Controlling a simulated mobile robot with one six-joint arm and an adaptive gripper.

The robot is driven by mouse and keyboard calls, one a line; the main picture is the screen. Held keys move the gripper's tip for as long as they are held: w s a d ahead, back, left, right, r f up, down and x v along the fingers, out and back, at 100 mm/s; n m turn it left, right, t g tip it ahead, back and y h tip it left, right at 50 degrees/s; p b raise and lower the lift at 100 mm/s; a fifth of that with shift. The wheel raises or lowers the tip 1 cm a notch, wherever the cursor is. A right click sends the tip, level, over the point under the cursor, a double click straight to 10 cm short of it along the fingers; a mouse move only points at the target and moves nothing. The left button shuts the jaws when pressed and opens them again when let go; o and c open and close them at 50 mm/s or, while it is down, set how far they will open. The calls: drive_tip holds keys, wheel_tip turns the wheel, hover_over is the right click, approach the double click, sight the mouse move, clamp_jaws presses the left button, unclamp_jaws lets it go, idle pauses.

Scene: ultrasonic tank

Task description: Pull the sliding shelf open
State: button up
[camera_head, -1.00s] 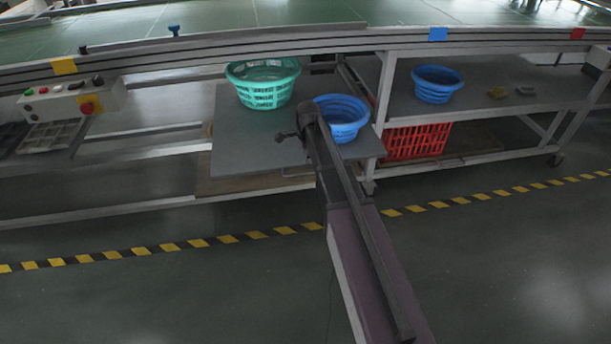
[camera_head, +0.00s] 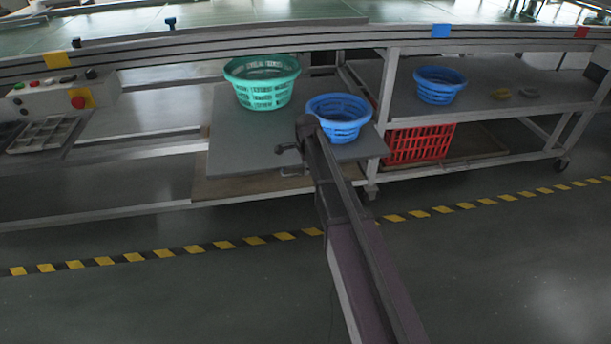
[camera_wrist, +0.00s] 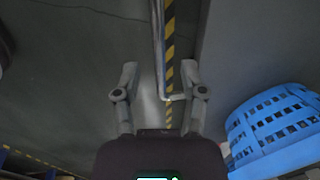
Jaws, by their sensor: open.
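The sliding shelf (camera_head: 240,145) is a grey board that juts out from under the long bench. It carries a green basket (camera_head: 262,84) and a blue basket (camera_head: 340,117). A small pale handle (camera_head: 292,172) sits at its front edge. My gripper (camera_head: 287,149) is over that front edge, just above the handle, partly hidden by my arm. In the wrist view my gripper (camera_wrist: 158,74) is open with its fingers apart. A thin pale handle bar (camera_wrist: 174,97) shows between the fingers, near the right one; contact cannot be told. The shelf surface (camera_wrist: 240,45) lies to the right.
To the right, a fixed rack holds another blue basket (camera_head: 439,85) above a red crate (camera_head: 418,145). A control box (camera_head: 62,93) with buttons is at the left. The floor in front, with a yellow-black stripe (camera_head: 194,246), is clear.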

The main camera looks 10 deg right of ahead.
drive_tip(key=shift+w+f+b, duration=0.15)
drive_tip(key=shift+f+b, duration=0.4)
drive_tip(key=shift+f, duration=0.15)
drive_tip(key=shift+w+f+b, duration=0.1)
drive_tip(key=shift+f+b, duration=0.4)
drive_tip(key=shift+f, duration=0.15)
clamp_jaws()
